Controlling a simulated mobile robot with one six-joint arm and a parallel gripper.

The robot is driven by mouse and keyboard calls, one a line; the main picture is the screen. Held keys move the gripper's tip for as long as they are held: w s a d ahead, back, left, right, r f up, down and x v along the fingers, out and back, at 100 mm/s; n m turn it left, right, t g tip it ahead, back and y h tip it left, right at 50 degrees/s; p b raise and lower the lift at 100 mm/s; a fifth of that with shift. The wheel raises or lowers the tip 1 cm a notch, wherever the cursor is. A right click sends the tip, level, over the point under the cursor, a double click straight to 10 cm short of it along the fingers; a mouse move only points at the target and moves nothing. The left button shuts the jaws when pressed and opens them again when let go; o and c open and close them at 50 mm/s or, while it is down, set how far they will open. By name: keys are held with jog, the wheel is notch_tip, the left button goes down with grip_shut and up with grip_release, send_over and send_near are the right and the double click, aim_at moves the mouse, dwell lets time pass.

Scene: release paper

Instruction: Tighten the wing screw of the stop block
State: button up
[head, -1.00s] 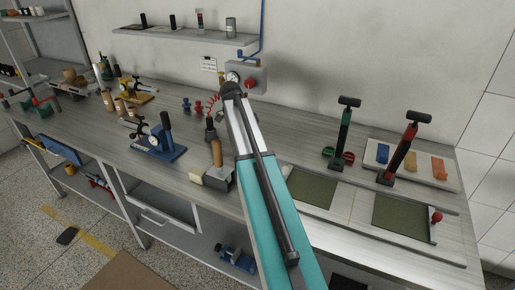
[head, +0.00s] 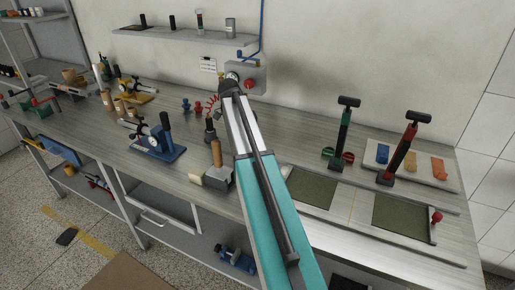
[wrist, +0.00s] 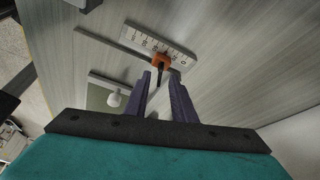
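The stop block (wrist: 164,59) is a small orange piece in the wrist view, sitting at the white graduated scale (wrist: 138,38). A small dark part, which may be the wing screw (wrist: 160,76), shows just below the orange piece; its wings are too small to make out. My gripper (wrist: 162,79) has its two purple fingers apart, one on each side of this dark part. I cannot tell whether they touch it. In the head view my arm hides the gripper, the block and the screw.
In the head view, a blue fixture (head: 158,145) and a wooden-handled tool (head: 217,153) stand left of my arm. Two upright presses, one green (head: 343,137) and one red (head: 400,155), stand right.

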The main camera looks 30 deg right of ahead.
jog(key=v, duration=1.2)
jog(key=shift+a+r, duration=0.15)
jog(key=shift+r, duration=0.2)
jog(key=shift+f+b, duration=0.1)
jog(key=shift+b, duration=0.2)
